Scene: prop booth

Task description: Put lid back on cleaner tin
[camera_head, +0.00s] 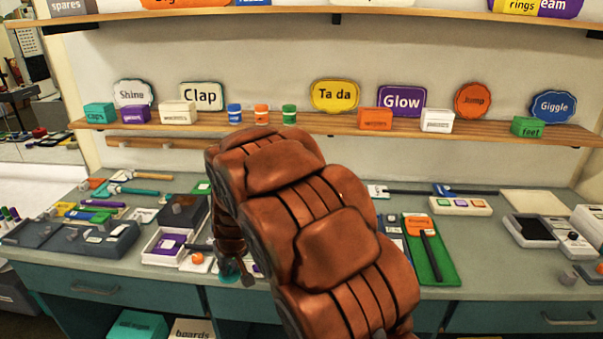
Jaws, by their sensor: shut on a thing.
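My gripper (236,268) points down over the front part of the counter, left of the middle, largely behind my copper-coloured arm. It is shut on a small teal round thing (229,279) that shows at its fingertips. I cannot tell whether this is the lid alone or whether the cleaner tin is under it. No other part of the cleaner tin can be made out clearly; my arm hides the counter's middle.
A white tray with a purple piece (167,244) stands close left of my gripper, with an orange knob (198,259) beside it. Grey trays (75,237) lie farther left. A green board (431,258) lies right of my arm. A shelf (340,124) with small boxes runs behind.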

